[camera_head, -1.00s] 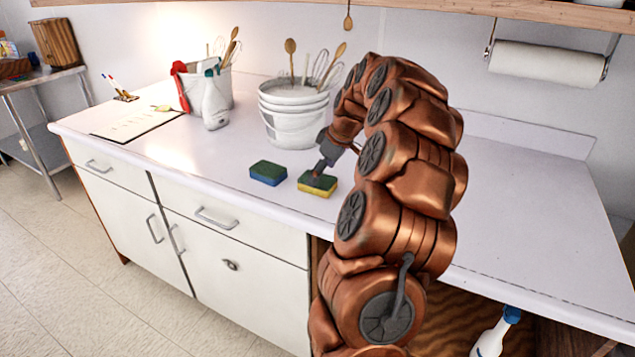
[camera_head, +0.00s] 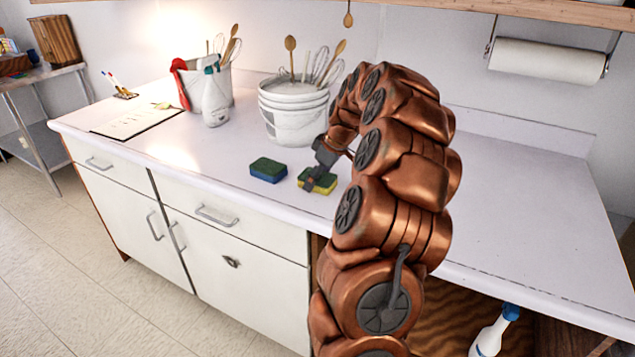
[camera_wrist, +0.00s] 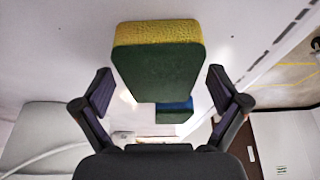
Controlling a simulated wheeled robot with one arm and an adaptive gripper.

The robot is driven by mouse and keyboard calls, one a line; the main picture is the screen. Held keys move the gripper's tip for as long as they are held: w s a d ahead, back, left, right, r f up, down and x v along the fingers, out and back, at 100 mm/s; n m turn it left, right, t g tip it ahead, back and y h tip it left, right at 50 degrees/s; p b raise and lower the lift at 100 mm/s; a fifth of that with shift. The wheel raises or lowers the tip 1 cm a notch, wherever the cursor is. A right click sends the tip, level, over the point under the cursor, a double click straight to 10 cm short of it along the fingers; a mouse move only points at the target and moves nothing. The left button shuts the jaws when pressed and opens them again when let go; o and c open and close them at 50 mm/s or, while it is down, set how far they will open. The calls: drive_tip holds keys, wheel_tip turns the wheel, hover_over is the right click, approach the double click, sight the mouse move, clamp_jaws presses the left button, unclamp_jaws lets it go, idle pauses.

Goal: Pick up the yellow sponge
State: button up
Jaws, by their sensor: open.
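The yellow sponge (camera_head: 325,184), with a dark green scouring top, lies on the white counter near its front edge. In the wrist view the yellow sponge (camera_wrist: 157,62) shows its green face and yellow side between and ahead of the fingers. My gripper (camera_head: 313,184) is at the sponge in the head view and hides part of it. In the wrist view my gripper (camera_wrist: 158,92) is open, one finger on each side of the sponge, with gaps visible. A blue sponge (camera_head: 268,173) with a green top lies just to the left; part of it shows in the wrist view (camera_wrist: 174,108).
White stacked buckets (camera_head: 293,122) with utensils stand behind the sponges. A white spray bottle (camera_head: 215,106) and another utensil bucket (camera_head: 218,86) stand further left. A clipboard (camera_head: 133,121) lies at the left. The counter right of my arm (camera_head: 530,215) is clear.

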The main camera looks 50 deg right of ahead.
drive_tip(key=shift+f, duration=0.1)
idle(0.3)
drive_tip(key=shift+c, duration=0.3)
drive_tip(key=c, duration=0.8)
drive_tip(key=shift+r+p, duration=0.35)
drive_tip(key=shift+r+b, duration=0.6)
drive_tip(key=shift+r, duration=1.1)
drive_tip(key=s+a+r+b, duration=0.1)
drive_tip(key=s+a, duration=0.3)
drive_tip(key=a, duration=1.1)
drive_tip(key=shift+s+a+r+b, duration=0.2)
drive_tip(key=shift+s+b, duration=0.15)
drive_tip(key=shift+b, duration=0.4)
